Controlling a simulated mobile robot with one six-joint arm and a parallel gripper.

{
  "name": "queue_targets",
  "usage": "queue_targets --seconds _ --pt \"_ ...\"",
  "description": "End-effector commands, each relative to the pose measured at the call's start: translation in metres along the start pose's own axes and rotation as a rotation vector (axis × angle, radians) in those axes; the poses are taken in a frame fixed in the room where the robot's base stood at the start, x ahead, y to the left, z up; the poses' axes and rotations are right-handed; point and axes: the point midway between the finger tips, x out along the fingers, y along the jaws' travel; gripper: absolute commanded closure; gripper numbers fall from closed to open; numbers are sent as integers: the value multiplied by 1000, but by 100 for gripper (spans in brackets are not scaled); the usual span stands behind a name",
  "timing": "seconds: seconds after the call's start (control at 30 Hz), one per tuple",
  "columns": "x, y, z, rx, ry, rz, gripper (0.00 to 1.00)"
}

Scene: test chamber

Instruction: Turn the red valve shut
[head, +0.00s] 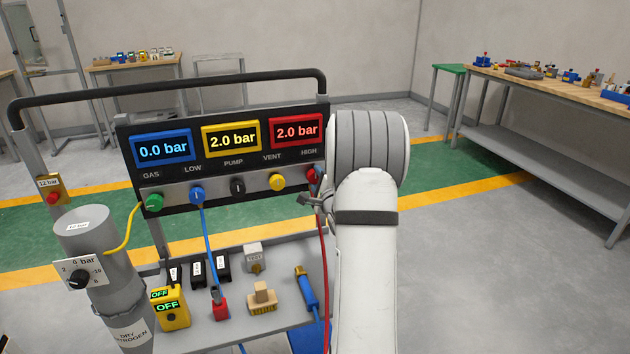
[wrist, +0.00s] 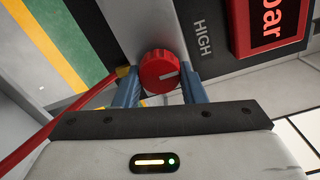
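The red valve (wrist: 163,73) is a round ridged knob with a pale mark on its face, under the word HIGH in the wrist view. In the head view the red valve (head: 313,174) is at the right end of the panel's valve row, partly hidden by my arm. My gripper (wrist: 163,88) has one blue finger on each side of the knob's lower part. Whether the fingers touch the knob is hard to tell. In the head view my gripper (head: 308,198) shows only in part, beside the valve. The red display (head: 297,131) reads 2.0 bar.
The manifold panel also has a green valve (head: 154,202), a blue valve (head: 197,194), a black valve (head: 238,187) and a yellow valve (head: 277,182). A red hose (head: 323,260) hangs below the red valve. A grey cylinder (head: 88,232) stands at left. Floor at right is clear.

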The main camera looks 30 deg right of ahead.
Motion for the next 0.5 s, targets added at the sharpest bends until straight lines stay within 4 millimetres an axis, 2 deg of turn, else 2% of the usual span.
queue_targets --seconds 0.03,0.27,0.5 --pt "2 -5 2 -1 -5 -11 60" --pt "1 -3 1 -1 -2 -6 41" --pt "0 -2 0 -1 -1 -3 41"
